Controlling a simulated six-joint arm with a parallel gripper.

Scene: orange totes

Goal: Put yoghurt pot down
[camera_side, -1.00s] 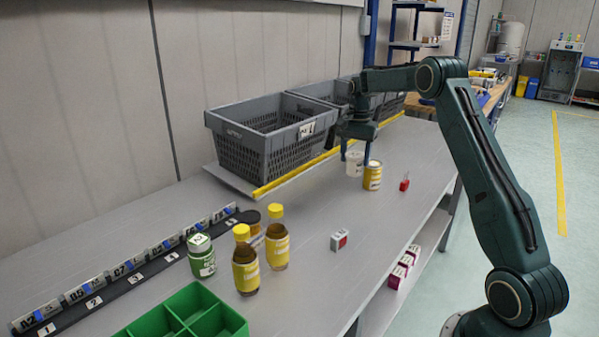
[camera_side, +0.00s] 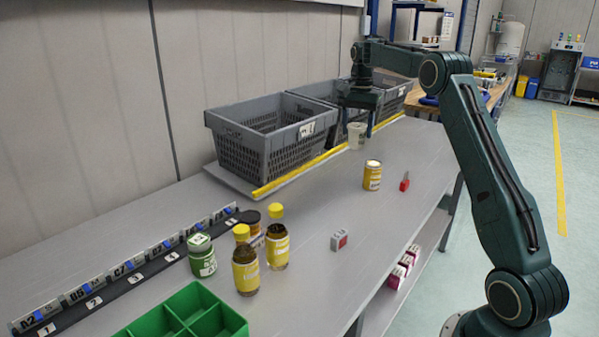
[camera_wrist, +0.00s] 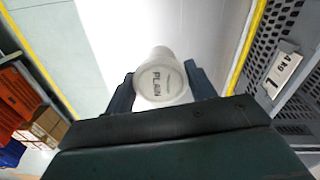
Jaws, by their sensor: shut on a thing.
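The yoghurt pot (camera_side: 357,136) is small and white, and my gripper (camera_side: 358,126) is shut on it. In the side view it is lifted near the yellow edge strip, in front of the grey crates. In the wrist view the pot (camera_wrist: 161,82) sits between the two dark fingers of my gripper (camera_wrist: 160,88), its lid reading "PLAIN" towards the camera. Whether its base touches the bench cannot be told for certain.
Grey crates (camera_side: 262,150) stand along the wall behind a yellow strip (camera_side: 300,172). A yellow can (camera_side: 372,175), a red item (camera_side: 405,182) and a small box (camera_side: 339,240) stand on the bench (camera_side: 310,210). Bottles and a green tray (camera_side: 190,318) are nearer the camera.

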